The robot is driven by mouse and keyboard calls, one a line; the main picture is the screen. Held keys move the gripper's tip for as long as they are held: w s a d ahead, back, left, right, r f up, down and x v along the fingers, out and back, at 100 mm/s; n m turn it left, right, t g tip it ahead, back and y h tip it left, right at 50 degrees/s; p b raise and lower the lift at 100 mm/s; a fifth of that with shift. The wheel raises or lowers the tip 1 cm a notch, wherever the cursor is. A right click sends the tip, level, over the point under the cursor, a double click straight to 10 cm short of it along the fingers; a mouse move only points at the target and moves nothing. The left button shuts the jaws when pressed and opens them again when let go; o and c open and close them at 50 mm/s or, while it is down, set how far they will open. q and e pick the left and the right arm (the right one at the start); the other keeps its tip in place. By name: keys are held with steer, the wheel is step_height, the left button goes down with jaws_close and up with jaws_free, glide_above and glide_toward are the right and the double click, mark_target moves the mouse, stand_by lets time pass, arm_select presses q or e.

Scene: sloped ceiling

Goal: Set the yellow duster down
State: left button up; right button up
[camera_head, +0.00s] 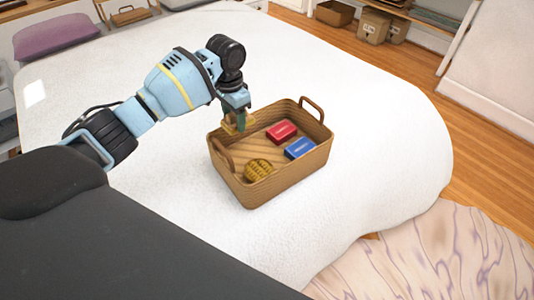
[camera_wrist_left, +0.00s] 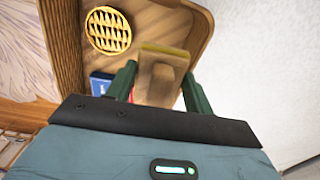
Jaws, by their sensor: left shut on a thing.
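My left gripper (camera_head: 238,112) is shut on the yellow duster (camera_head: 241,123), a small wooden block with a yellow face. In the left wrist view the duster (camera_wrist_left: 162,74) sits between the two green fingers. In the head view the gripper and duster overlap the back-left rim of a wicker basket (camera_head: 277,187). Whether the duster touches the basket is hard to tell. My right gripper is not in view.
The basket holds a red box (camera_head: 281,132), a blue box (camera_head: 299,148) and a round yellow woven thing (camera_head: 258,170). It has bare floor between them. The basket stands on a white bed (camera_head: 385,130) with free room around it.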

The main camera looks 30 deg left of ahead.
mark_target(235, 128)
arm_select(q)
step_height(235, 128, down, 4)
step_height(235, 128, down, 5)
steer(key=shift+f+b, duration=0.1)
steer(key=shift+b, duration=0.4)
steer(key=shift+f, duration=0.3)
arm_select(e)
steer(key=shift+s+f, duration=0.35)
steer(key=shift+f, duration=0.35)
arm_select(q)
steer(key=shift+f, duration=0.65)
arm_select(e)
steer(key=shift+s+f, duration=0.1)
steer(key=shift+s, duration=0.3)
arm_select(q)
steer(key=o, duration=0.7)
